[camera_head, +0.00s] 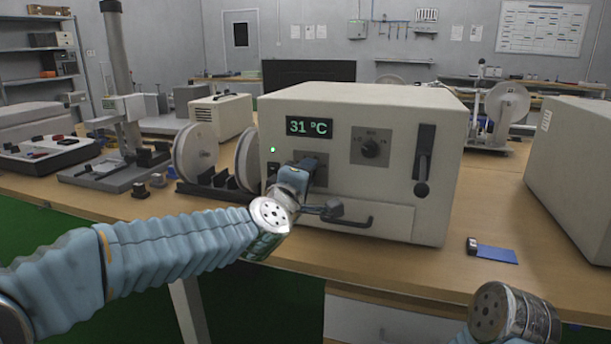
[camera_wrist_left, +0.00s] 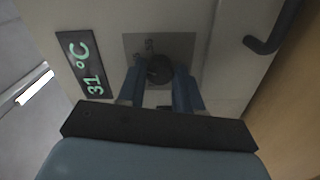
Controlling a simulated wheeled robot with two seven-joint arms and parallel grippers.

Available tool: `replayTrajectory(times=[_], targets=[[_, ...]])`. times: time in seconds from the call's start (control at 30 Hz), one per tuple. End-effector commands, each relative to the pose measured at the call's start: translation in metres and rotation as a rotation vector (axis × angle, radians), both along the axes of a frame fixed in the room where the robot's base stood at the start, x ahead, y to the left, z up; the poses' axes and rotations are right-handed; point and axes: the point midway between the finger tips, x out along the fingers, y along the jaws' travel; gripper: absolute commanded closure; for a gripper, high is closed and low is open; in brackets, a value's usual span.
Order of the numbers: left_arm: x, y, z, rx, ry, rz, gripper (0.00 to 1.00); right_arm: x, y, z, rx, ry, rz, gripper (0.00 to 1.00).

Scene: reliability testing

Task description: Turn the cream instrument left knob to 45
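The cream instrument (camera_head: 310,100) stands on the bench, and its green display (camera_head: 309,127) reads 31 °C; the display also shows in the left wrist view (camera_wrist_left: 85,65). My left gripper (camera_head: 303,172) is at the left knob, which it hides in the head view. In the left wrist view the dark round left knob (camera_wrist_left: 160,69) sits between the two blue fingertips, which appear to press on its sides. A second knob (camera_head: 370,148) is on a grey plate to the right, untouched.
A lever (camera_head: 422,165) is on the instrument's right front, and a bar handle (camera_head: 345,217) runs below the knobs. Reels (camera_head: 195,152) stand close on the left. A blue card (camera_head: 497,254) lies on the bench at right. The bench front is mostly clear.

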Motion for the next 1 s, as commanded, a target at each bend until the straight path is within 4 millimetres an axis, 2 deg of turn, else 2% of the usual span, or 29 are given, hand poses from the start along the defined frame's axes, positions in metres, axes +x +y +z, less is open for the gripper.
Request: replayTrajectory(times=[0.03, 0.13, 0.17, 0.4, 0.53, 0.67, 1.0], targets=[[0.0, -0.001, -0.002, 0.001, 0.003, -0.001, 0.57, 0.0, 0.0, 0.0, 0.0, 0.0, 0.0, 1.0], [0.0, 0.0, -0.001, 0.001, 0.002, -0.002, 0.42, 0.0, 0.0, 0.0, 0.0, 0.0, 0.0, 1.0], [0.0, 0.0, -0.001, 0.001, 0.002, -0.001, 0.41, 0.0, 0.0, 0.0, 0.0, 0.0, 0.0, 1.0], [0.0, 0.0, 0.0, 0.0, 0.0, 0.0, 0.41, 0.0, 0.0, 0.0, 0.0, 0.0, 0.0, 1.0], [-0.009, 0.003, 0.0, -0.002, -0.002, 0.0, 0.41, 0.0, 0.0, -0.002, -0.001, 0.0, -0.001, 1.0], [-0.032, 0.01, 0.0, -0.002, -0.002, -0.001, 0.41, 0.001, -0.002, -0.007, -0.002, -0.001, -0.003, 1.0], [-0.108, 0.035, 0.0, -0.001, -0.002, 0.001, 0.41, 0.002, -0.004, -0.011, -0.005, -0.002, -0.006, 1.0]])
